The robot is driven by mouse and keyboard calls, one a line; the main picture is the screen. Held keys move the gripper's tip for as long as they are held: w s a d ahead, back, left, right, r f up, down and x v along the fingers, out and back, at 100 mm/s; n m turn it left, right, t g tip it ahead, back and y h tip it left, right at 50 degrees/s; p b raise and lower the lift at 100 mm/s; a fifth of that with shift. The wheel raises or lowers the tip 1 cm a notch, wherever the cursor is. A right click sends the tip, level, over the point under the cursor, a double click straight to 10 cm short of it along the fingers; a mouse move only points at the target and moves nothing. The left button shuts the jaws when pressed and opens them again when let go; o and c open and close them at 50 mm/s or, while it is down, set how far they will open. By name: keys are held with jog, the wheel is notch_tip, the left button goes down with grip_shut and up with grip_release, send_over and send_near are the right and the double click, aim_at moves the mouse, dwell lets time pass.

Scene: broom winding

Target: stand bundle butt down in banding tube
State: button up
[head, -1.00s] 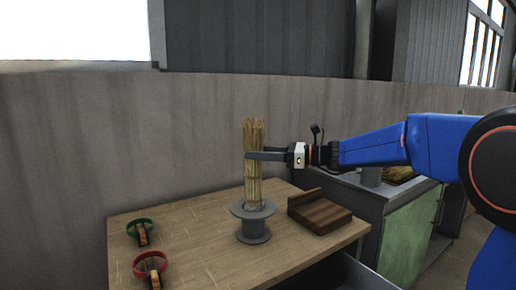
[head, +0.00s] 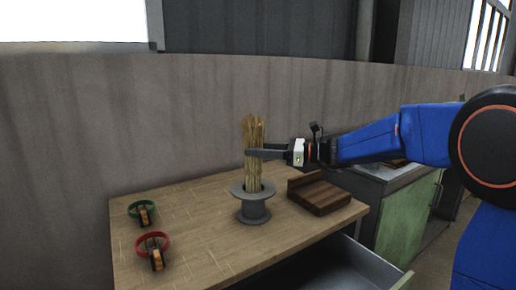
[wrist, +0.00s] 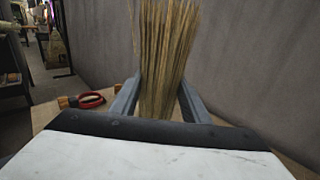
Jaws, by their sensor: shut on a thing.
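The straw bundle (head: 254,135) stands upright in the head view, its lower end inside the grey flanged banding tube (head: 253,207) on the wooden table. How deep the butt sits in the tube is hidden by the rim. My gripper (head: 252,153) is shut on the bundle at about mid-height, coming from the right. In the wrist view the bundle (wrist: 165,55) rises between the two fingers, its stalks fanning out toward the top.
A green ring strap (head: 141,209) and a red ring strap (head: 153,246) lie at the table's left. A brown wooden block (head: 320,194) sits right of the tube. An open drawer (head: 345,265) juts from the front. A green-doored cabinet (head: 405,210) stands at right.

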jog(key=o, duration=1)
jog(key=shift+d, duration=0.1)
jog(key=s+d, duration=0.1)
jog(key=d, duration=0.4)
jog(key=s+d, duration=0.1)
jog(key=d, duration=0.5)
jog(key=s+d, duration=0.1)
jog(key=d, duration=0.5)
jog(key=shift+s+r, duration=0.1)
jog(key=shift+s, duration=0.05)
